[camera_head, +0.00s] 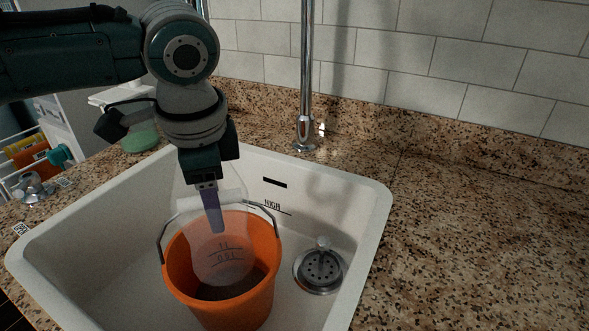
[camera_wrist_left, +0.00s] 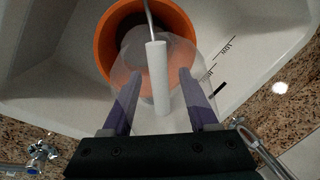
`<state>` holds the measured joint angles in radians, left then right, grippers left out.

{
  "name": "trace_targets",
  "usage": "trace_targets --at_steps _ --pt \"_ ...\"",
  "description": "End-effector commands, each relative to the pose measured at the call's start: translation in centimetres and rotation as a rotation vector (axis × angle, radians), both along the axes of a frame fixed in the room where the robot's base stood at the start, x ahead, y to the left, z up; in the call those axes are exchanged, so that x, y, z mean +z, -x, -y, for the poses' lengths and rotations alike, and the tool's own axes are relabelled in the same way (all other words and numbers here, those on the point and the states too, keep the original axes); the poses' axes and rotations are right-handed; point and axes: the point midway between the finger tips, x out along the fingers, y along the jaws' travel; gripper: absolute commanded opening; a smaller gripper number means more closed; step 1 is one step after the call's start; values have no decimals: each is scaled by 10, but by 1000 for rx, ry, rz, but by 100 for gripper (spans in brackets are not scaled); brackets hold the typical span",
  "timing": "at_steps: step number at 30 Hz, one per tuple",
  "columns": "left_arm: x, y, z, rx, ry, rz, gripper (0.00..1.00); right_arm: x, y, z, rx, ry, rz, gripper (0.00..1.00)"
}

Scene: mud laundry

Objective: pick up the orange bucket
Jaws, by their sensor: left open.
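The orange bucket (camera_head: 262,262) stands upright in the white sink, with its wire handle raised and a white grip (camera_head: 228,197) on it. It also shows in the left wrist view (camera_wrist_left: 107,45), with the white grip (camera_wrist_left: 160,80) pointing toward my gripper. My left gripper (camera_head: 211,212) reaches down over the bucket. In the wrist view my left gripper (camera_wrist_left: 160,88) is open, one purple finger on each side of the white grip, with gaps between. A clear shape overlaps the bucket and grip; I cannot tell whether it is a separate container. My right gripper is not in view.
The white sink (camera_head: 365,215) has a drain (camera_head: 320,270) right of the bucket. A chrome faucet (camera_head: 306,90) stands behind the sink. The speckled counter (camera_head: 480,235) is clear on the right. A green item (camera_head: 140,138) lies at the back left.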

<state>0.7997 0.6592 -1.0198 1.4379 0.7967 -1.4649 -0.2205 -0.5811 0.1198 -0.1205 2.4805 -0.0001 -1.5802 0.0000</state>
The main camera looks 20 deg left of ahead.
Motion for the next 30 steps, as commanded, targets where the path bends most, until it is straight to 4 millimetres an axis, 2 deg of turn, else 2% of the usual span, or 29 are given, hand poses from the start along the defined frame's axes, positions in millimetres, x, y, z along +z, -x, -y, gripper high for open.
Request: trace_targets --at_steps 2,17,30 --pt "0 0 0 0 0 0 57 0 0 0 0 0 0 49" --pt "1 0 0 1 1 -1 1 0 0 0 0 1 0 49" --pt "1 0 0 1 1 -1 0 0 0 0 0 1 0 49"
